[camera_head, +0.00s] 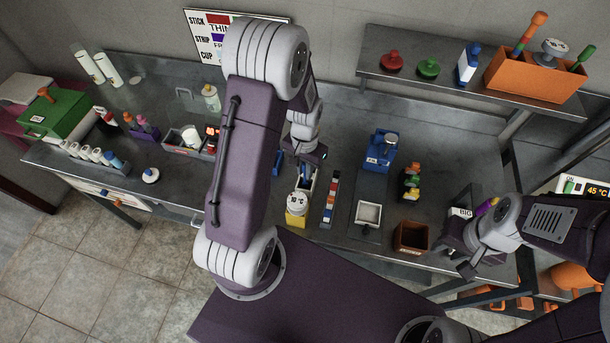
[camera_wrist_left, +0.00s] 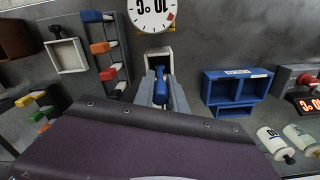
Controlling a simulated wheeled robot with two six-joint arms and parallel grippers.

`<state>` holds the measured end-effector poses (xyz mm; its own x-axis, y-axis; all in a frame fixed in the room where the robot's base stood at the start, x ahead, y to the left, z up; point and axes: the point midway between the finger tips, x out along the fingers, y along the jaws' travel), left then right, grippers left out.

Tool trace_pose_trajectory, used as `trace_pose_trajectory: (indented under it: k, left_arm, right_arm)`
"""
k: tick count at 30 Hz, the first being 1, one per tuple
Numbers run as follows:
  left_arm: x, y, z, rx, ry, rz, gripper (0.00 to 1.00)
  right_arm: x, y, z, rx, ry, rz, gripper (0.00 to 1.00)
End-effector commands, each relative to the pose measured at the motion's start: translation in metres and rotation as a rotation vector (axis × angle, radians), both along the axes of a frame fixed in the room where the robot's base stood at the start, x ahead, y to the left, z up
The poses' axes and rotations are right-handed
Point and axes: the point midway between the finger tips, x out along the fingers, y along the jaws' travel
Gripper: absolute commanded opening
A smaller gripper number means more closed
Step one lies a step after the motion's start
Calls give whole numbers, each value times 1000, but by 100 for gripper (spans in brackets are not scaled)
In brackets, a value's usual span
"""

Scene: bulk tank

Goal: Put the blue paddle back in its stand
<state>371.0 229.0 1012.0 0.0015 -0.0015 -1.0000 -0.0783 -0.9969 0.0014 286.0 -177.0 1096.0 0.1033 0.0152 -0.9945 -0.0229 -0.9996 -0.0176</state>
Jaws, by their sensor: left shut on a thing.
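My left gripper (camera_wrist_left: 161,96) is shut on the blue paddle (camera_wrist_left: 161,88), which shows as a blue piece between the two grey fingers in the left wrist view. In the head view this gripper (camera_head: 308,156) is over the middle of the bench, behind the yellow-based 10 °C dial (camera_head: 298,203). A narrow, pale, open-topped box (camera_wrist_left: 158,53) lies just past the fingertips, beside the dial. I cannot tell whether it is the stand or whether the paddle touches it. My right gripper (camera_head: 462,252) is low at the bench's front right; its jaw gap is unclear.
A blue labelled rack (camera_wrist_left: 235,90) stands beside the left gripper. A rack of coloured pieces (camera_head: 330,200), a white-topped tray (camera_head: 368,214) and a brown open box (camera_head: 411,237) stand to the right. A shelf (camera_head: 440,84) overhangs the back right.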

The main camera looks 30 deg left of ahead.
Motion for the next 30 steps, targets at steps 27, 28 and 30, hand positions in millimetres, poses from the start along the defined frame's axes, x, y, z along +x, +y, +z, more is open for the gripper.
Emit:
trace_pose_trajectory:
  k: [27,28,30]
  left_arm:
    - [-1,0,-34,0,2,0,38]
    - [-1,0,-33,0,1,0,38]
    - [0,0,-28,0,1,0,38]
  right_arm:
    - [0,0,0,0,0,0,32]
    - [0,0,1,0,0,0,32]
    - [0,0,5,0,0,0,32]
